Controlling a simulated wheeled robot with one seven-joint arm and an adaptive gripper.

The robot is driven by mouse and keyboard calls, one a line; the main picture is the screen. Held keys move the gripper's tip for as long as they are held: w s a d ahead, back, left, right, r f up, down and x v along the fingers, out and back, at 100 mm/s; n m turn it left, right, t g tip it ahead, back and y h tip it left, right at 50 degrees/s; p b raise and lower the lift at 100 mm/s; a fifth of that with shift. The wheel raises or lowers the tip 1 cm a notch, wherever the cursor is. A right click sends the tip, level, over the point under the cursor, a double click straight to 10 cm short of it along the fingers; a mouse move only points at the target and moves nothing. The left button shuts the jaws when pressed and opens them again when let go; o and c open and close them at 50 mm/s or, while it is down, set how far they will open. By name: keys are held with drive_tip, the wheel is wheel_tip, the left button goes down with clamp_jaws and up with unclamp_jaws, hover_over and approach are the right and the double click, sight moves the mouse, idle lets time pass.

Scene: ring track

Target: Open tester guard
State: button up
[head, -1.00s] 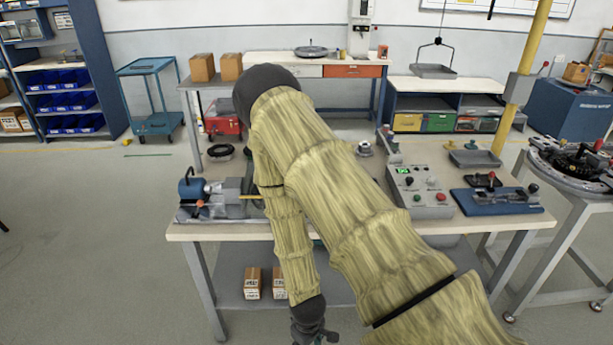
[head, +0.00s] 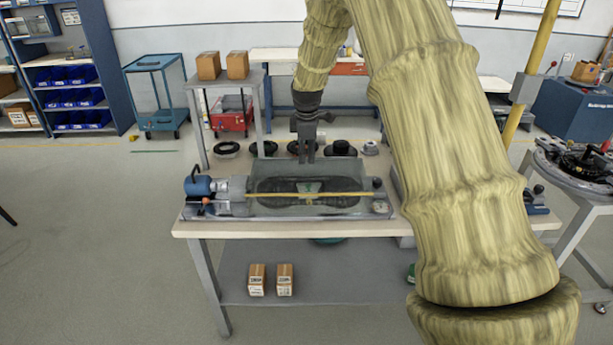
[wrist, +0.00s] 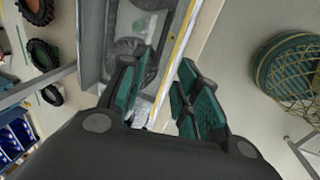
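The tester (head: 215,210) sits on the bench in the head view, with a blue motor at its left end. Its clear guard (head: 270,178) has a yellow bar (head: 345,194) along the front; I cannot tell how far the guard is raised. My gripper (head: 308,150) points down at the guard's middle from above, and its fingertips are partly hard to make out there. In the wrist view my gripper (wrist: 165,95) has its green-padded fingers apart. The yellow-edged strip (wrist: 180,45) runs between and beyond the fingertips; contact cannot be told.
Black rings (head: 227,149) line the bench behind the tester; some show in the wrist view (wrist: 42,53). A green basket with yellow netting (wrist: 290,75) is at right there. Cartons (head: 257,280) stand on the lower shelf. My arm hides the bench's right part.

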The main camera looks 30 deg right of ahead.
sight(306, 181)
drive_tip(key=shift+w+d+f+p, duration=0.25)
drive_tip(key=shift+f+p, duration=0.35)
drive_tip(key=shift+f, duration=1.15)
drive_tip(key=shift+w+d+f+p, duration=0.1)
drive_tip(key=shift+w+f+p, duration=0.35)
drive_tip(key=shift+f, duration=1.35)
drive_tip(key=shift+w+d+f+p, duration=0.2)
drive_tip(key=shift+f+p, duration=0.5)
drive_tip(key=shift+f, duration=1.05)
clamp_jaws()
